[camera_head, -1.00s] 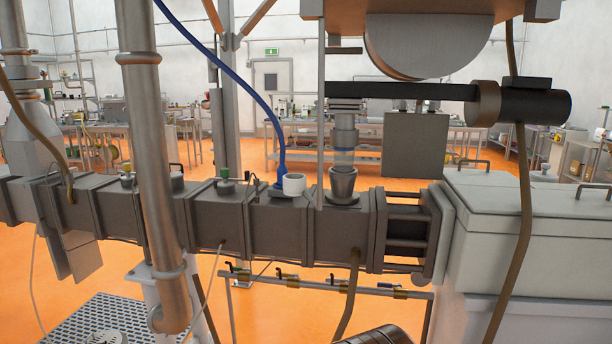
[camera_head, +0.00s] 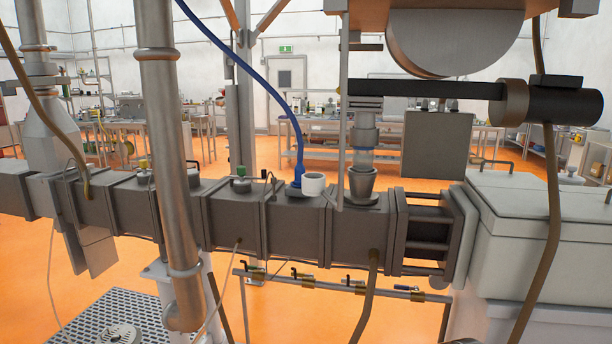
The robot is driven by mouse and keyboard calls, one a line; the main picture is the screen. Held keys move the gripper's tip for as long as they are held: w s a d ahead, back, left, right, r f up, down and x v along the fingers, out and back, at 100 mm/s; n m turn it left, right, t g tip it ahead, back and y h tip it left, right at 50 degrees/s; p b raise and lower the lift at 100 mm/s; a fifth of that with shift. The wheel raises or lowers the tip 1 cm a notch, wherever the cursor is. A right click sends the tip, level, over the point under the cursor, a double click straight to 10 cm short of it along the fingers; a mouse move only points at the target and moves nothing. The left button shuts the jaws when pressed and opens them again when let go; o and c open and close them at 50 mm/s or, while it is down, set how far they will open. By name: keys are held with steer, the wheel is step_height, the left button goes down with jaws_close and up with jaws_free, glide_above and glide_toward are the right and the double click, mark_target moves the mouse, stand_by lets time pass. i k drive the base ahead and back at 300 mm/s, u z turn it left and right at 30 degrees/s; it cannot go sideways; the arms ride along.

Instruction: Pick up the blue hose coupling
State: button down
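The blue hose coupling (camera_head: 298,176) stands upright on top of the dark machine barrel (camera_head: 230,218), near the middle of the camera_head view. It is at the lower end of a curved blue hose (camera_head: 262,78) that comes down from the upper left. Its foot is partly hidden by the white cup-shaped fitting (camera_head: 313,184) just to its right. My gripper is not in view, so I cannot see whether it is open or shut.
A thick metal pipe (camera_head: 164,150) stands in front on the left. A valve rail (camera_head: 335,287) runs below the barrel. A pale housing (camera_head: 520,225) fills the right.

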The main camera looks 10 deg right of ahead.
mark_target(300, 170)
steer(key=u, duration=1.45)
steer(key=i, duration=1.2)
steer(key=z, duration=0.85)
